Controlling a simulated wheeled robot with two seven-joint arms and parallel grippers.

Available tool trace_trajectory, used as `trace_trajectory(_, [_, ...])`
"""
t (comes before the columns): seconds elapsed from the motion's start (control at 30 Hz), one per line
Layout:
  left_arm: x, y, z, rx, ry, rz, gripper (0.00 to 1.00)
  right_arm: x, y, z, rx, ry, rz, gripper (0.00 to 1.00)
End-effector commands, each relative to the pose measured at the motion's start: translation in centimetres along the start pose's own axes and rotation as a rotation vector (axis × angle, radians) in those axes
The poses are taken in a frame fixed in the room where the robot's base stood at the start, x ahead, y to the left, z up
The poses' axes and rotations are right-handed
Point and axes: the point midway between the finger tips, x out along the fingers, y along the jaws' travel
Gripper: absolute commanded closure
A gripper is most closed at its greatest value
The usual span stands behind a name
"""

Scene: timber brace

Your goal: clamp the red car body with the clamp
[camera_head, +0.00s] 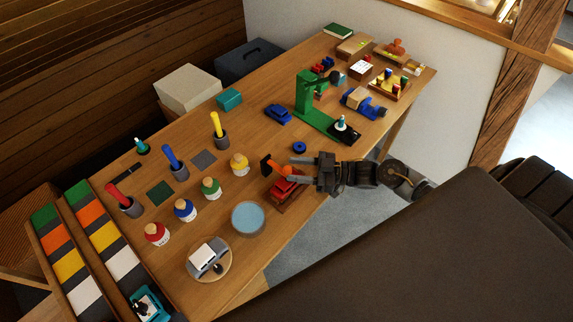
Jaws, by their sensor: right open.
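The red car body (283,187) sits on a small wooden block (289,201) near the table's front edge. The clamp (276,166) stands at its far side, with a black upright plate and an orange lever beside the car body. I cannot tell whether the clamp presses on it. My right gripper (296,168) comes in from the right. Its fingers are apart, close to the orange lever and just above the red car body. I cannot tell whether they touch the lever. My left gripper is not in view.
A green press (305,95) stands behind my right gripper. A blue wheel (299,147) lies near the fingers. A blue car body (278,114) lies farther back. Bare table (255,120) shows between them.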

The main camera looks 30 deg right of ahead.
Motion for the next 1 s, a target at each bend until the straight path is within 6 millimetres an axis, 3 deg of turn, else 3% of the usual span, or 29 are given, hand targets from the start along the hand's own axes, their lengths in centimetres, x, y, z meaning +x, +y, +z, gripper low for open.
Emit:
trace_trajectory(0.23, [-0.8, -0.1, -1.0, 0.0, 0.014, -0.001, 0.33, 2.9, 0.0, -0.1, 0.0, -0.001, -0.001, 0.56])
trace_trajectory(0.6, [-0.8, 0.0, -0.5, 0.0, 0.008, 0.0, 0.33, 3.3, 0.0, 0.1, 0.0, -0.002, -0.002, 0.57])
trace_trajectory(0.93, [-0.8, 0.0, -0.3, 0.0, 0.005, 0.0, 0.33, 3.3, 0.0, 0.1, -0.001, -0.002, -0.002, 1.0])
trace_trajectory(1.0, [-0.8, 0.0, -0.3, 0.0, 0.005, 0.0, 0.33, 3.3, 0.0, 0.0, -0.001, -0.001, -0.001, 1.0])
